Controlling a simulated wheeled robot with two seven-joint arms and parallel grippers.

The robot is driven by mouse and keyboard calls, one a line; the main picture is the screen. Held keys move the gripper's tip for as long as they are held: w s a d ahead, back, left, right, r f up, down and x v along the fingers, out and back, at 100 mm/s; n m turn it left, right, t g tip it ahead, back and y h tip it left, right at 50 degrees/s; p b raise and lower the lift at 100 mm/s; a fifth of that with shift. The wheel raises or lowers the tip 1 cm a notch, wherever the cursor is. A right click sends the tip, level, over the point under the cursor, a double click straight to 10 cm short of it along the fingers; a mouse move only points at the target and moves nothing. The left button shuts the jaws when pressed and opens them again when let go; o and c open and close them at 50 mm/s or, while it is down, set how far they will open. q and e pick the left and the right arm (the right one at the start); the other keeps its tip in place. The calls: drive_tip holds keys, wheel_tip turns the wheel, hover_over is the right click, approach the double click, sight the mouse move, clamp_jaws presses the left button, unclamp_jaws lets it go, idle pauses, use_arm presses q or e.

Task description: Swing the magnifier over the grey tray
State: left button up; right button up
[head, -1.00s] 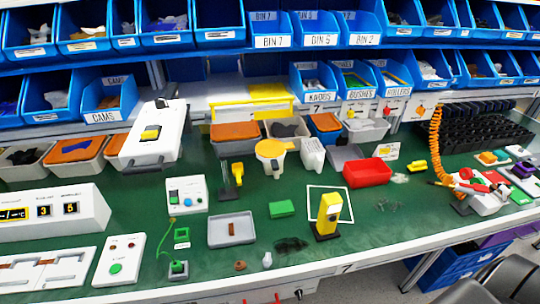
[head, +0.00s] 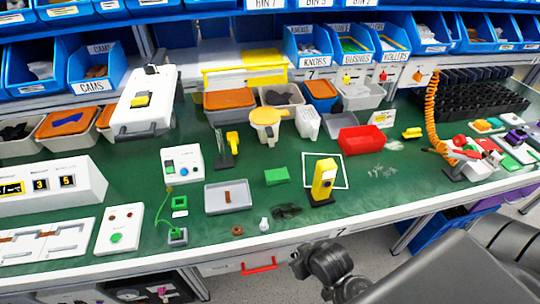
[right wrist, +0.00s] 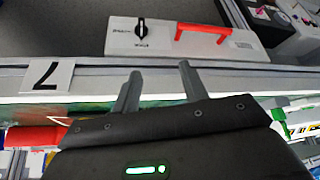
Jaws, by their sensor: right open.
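The grey tray (head: 229,197) lies on the green worktop, left of the green block, with a small brown piece in it. A black stand with a yellow part (head: 231,144) stands behind the tray. A round cream piece with a yellow top (head: 266,124) is farther back. I cannot tell for sure which thing is the magnifier. My right arm enters the head view at bottom right, in front of the table; its fingertips cannot be made out there. In the right wrist view my right gripper (right wrist: 158,90) is open and empty by the table edge. My left gripper is not in view.
A yellow upright device (head: 323,180) stands near a white outlined square, with a red bin (head: 361,140) behind. A red handle (head: 259,265) is below the table edge; the right wrist view shows a red handle (right wrist: 203,33) beside a black knob (right wrist: 141,28). Blue bins line the back.

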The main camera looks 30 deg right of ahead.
drive_tip(key=w+d+r+m+t+h, duration=0.1)
drive_tip(key=w+r+t, duration=0.2)
drive_tip(key=w+r, duration=0.35)
drive_tip(key=w+d+r+m+t, duration=0.1)
drive_tip(key=w+r+t, duration=0.2)
drive_tip(key=w, duration=0.6)
drive_tip(key=m+t+h, duration=0.2)
drive_tip(key=t+h, duration=0.2)
drive_tip(key=t, duration=0.1)
approach(271, 135)
drive_tip(key=w, duration=0.1)
drive_tip(key=p+x, duration=0.2)
drive_tip(key=x, duration=0.9)
drive_tip(key=shift+d+f, duration=0.1)
drive_tip(key=shift+d, duration=0.05)
drive_tip(key=shift+s, duration=0.1)
clamp_jaws()
